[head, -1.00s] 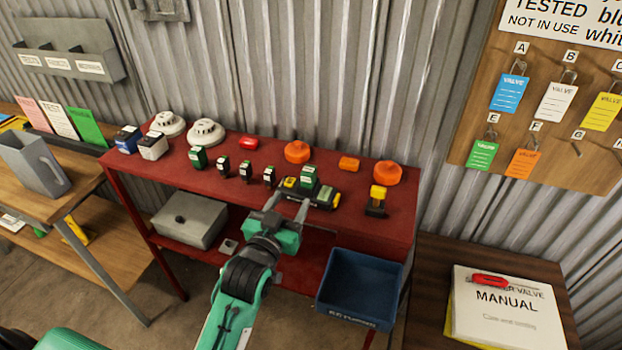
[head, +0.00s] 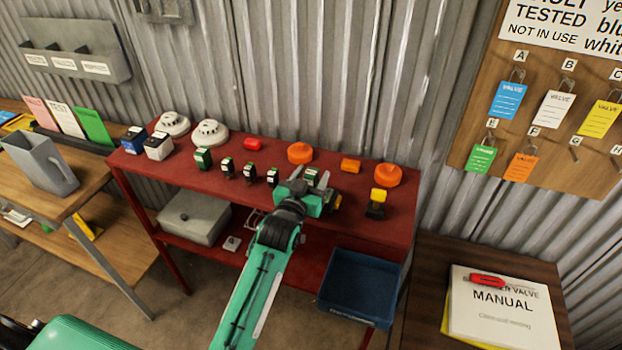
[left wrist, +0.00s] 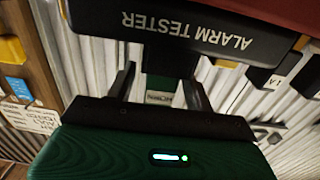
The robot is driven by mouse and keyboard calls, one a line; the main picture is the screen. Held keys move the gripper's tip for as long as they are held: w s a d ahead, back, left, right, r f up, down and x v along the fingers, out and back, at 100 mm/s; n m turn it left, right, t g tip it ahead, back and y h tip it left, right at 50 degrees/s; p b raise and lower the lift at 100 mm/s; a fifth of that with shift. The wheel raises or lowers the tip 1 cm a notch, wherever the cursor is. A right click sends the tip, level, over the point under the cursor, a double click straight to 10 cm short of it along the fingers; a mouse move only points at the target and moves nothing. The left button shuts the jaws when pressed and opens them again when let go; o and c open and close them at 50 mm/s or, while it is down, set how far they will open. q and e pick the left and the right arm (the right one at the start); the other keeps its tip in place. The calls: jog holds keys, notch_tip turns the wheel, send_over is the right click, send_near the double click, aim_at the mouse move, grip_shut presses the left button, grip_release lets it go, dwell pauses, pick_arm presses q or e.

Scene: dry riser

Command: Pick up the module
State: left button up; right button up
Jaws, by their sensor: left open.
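A green module with a pale label (left wrist: 161,92) shows between the two fingers of my left gripper (left wrist: 160,88) in the left wrist view. It is at the black alarm tester (left wrist: 190,28), whose lettering appears upside down there. In the head view the module's top (head: 312,176) shows just beyond my left gripper (head: 309,183), which hides most of the tester. The left gripper is open, with a finger on each side of the module; I cannot tell whether they touch it. My right gripper is not in view.
The red bench (head: 230,184) also holds several small green-and-black modules, two white detectors, orange domes (head: 388,175) and a yellow-topped black block (head: 377,203). A blue bin (head: 358,285) hangs at the front right. A grey box (head: 193,219) sits on the lower shelf.

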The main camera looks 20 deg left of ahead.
pick_arm(q)
jog(key=c, duration=0.9)
grip_shut()
jog(key=shift+r, duration=0.1)
notch_tip(320, 180, up, 19)
jog(key=b, duration=0.2)
notch_tip(320, 180, up, 5)
jog(key=p, duration=0.5)
send_over(311, 172)
jog(key=shift+r, duration=0.2)
